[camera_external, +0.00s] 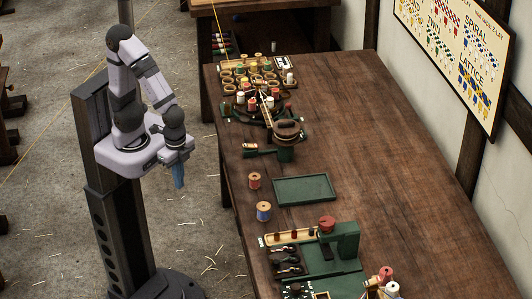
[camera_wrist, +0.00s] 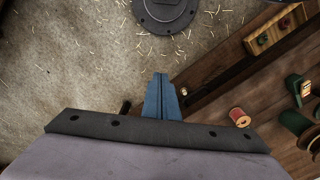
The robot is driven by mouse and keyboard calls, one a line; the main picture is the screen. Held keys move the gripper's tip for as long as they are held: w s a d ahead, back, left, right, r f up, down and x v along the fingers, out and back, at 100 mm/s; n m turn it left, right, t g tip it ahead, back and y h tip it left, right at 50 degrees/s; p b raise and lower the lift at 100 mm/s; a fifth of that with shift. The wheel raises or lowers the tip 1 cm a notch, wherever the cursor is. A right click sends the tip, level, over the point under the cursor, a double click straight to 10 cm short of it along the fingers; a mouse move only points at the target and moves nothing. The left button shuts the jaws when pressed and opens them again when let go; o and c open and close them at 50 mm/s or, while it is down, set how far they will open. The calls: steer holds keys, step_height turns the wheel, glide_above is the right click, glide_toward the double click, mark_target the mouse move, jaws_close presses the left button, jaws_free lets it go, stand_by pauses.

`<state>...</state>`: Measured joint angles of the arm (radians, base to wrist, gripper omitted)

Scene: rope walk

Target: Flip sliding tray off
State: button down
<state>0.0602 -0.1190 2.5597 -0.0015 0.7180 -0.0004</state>
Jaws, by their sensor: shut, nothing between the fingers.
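A flat dark green tray (camera_external: 303,189) with a low rim lies on the wooden bench, near its left edge. I cannot tell from the look of it whether this is the sliding tray, and no switch for it can be clearly made out. My gripper (camera_external: 179,178) hangs to the left of the bench, above the floor, well apart from the tray. Its blue fingers are together and empty, pointing down. They also show in the wrist view (camera_wrist: 161,95), over the floor beside the bench edge. The green tray cannot be clearly identified in the wrist view.
Two thread spools, one red-orange (camera_external: 254,180) and one blue (camera_external: 263,211), stand left of the tray. A green machine with a red knob (camera_external: 327,223) stands nearer. Cups and spools (camera_external: 262,85) crowd the far end. The right side of the bench (camera_external: 400,160) is clear.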

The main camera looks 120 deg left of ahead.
steer(key=d+f+m+g+b, duration=0.1)
steer(key=d+f+m+b, duration=0.25)
steer(key=f, duration=0.35)
steer(key=w+d+f+m+t+y+b, duration=0.25)
steer(key=w+d, duration=0.25)
steer(key=w, duration=0.5)
steer(key=w+d+r+t, duration=0.2)
steer(key=w+r, duration=0.3)
steer(key=w, duration=0.5)
steer(key=w+d+r+t, duration=0.2)
steer(key=w+r+t, duration=0.2)
steer(key=w, duration=0.6)
steer(key=shift+d+r+n, duration=0.25)
steer(key=shift+r+n, duration=0.05)
steer(key=shift+r, duration=0.4)
steer(key=shift+h, duration=0.25)
